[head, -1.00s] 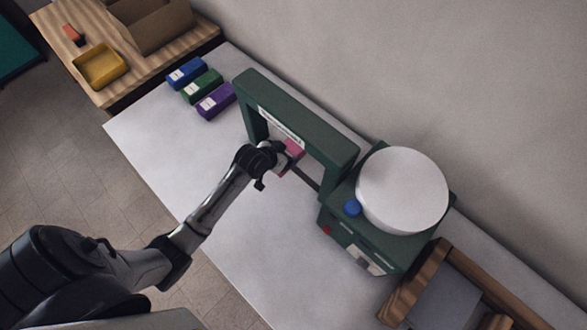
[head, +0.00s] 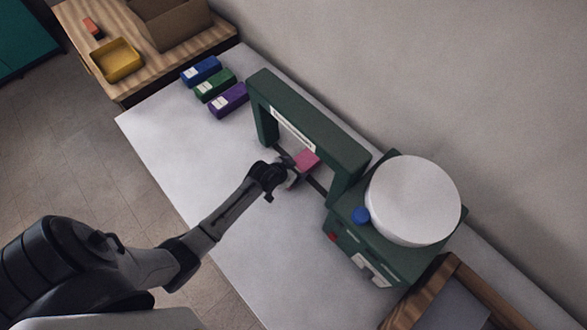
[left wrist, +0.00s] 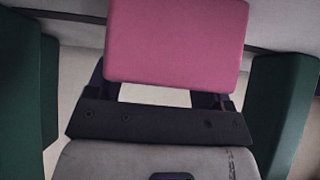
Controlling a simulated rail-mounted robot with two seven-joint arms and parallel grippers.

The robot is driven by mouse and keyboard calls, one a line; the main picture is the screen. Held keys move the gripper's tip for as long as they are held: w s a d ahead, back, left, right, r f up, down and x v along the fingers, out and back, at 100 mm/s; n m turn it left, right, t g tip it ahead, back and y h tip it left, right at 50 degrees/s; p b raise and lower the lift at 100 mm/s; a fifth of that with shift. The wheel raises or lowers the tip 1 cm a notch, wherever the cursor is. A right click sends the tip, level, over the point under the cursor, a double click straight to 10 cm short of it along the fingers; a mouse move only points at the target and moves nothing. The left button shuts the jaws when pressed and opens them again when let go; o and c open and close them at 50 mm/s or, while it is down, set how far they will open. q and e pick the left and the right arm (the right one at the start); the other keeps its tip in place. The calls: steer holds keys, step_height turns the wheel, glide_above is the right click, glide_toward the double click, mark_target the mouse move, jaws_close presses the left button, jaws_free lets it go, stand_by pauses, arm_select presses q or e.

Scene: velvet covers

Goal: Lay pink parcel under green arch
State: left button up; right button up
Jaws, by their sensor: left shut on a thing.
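The pink parcel (head: 307,159) is under the beam of the green arch (head: 308,122), between its two posts. It also fills the top middle of the left wrist view (left wrist: 177,42). My left gripper (head: 296,168) is shut on the pink parcel and reaches in from the front of the arch. The green posts stand on both sides of the gripper in the left wrist view, with gaps between. I cannot tell whether the parcel touches the dark strip beneath the arch. My right gripper is not in view.
A green machine with a white round top (head: 413,199) adjoins the arch's right post. Blue (head: 201,70), green (head: 215,85) and purple (head: 229,100) parcels lie left of the arch. A wooden tray (head: 436,285) is at lower right. The table front is clear.

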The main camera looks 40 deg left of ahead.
arm_select(q)
steer(key=o, duration=0.7)
steer(key=shift+f, duration=0.15)
steer(key=o, duration=0.4)
steer(key=shift+o, duration=0.2)
steer(key=shift+s+r, duration=0.2)
steer(key=shift+r, duration=0.15)
steer(key=d+p+v, duration=0.1)
steer(key=p+v, duration=0.1)
steer(key=v, duration=0.9)
steer(key=s+d+r+g, duration=0.2)
steer(key=s+d, duration=0.2)
steer(key=s, duration=0.5)
steer(key=s+d+r+m+g, duration=0.1)
steer(key=s+d+r+g, duration=0.2)
steer(key=s, duration=0.6)
steer(key=shift+s+d+r+y, duration=0.2)
steer(key=shift+s+d+y, duration=0.15)
steer(key=shift+d, duration=0.35)
